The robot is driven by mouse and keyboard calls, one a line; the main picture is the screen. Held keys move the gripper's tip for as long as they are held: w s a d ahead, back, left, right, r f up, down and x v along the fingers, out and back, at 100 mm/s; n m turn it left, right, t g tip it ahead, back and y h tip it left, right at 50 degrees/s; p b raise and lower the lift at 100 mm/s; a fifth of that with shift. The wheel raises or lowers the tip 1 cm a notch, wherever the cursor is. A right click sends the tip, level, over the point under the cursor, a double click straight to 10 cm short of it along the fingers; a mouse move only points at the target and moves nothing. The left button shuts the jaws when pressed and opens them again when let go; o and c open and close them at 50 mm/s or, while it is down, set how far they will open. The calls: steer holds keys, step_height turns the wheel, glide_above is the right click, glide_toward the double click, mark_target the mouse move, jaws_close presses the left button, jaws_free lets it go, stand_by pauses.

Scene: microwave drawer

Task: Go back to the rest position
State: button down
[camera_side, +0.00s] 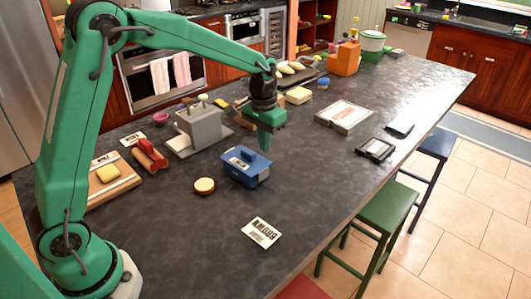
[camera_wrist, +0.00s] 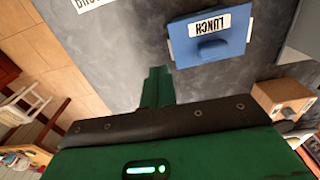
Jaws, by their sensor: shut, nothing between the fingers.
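My gripper (camera_side: 265,146) points down over the dark countertop (camera_side: 190,245), just behind and right of a blue box (camera_side: 240,172) in the side view. In the wrist view my gripper (camera_wrist: 157,75) shows its green fingers together with nothing between them. The blue box, labelled LUNCH (camera_wrist: 208,42), lies ahead and to the right there, apart from the fingers. Its lid has a raised blue handle. I cannot tell the exact height of the fingertips above the counter.
A grey appliance (camera_side: 197,128) stands left of my gripper. A round bread-like disc (camera_side: 204,186) and a printed card (camera_side: 261,233) lie nearer the front. A white box (camera_side: 344,115) lies to the right. A green stool (camera_side: 385,212) stands beyond the counter edge.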

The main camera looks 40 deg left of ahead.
steer(key=s+a+r+t, duration=0.1)
steer(key=s+r+t, duration=0.2)
steer(key=s+r, duration=0.8)
steer(key=s+t, duration=0.2)
steer(key=s, duration=1.2)
steer(key=shift+s+a+f, duration=0.25)
steer(key=shift+s+a, duration=0.05)
steer(key=shift+s, duration=0.1)
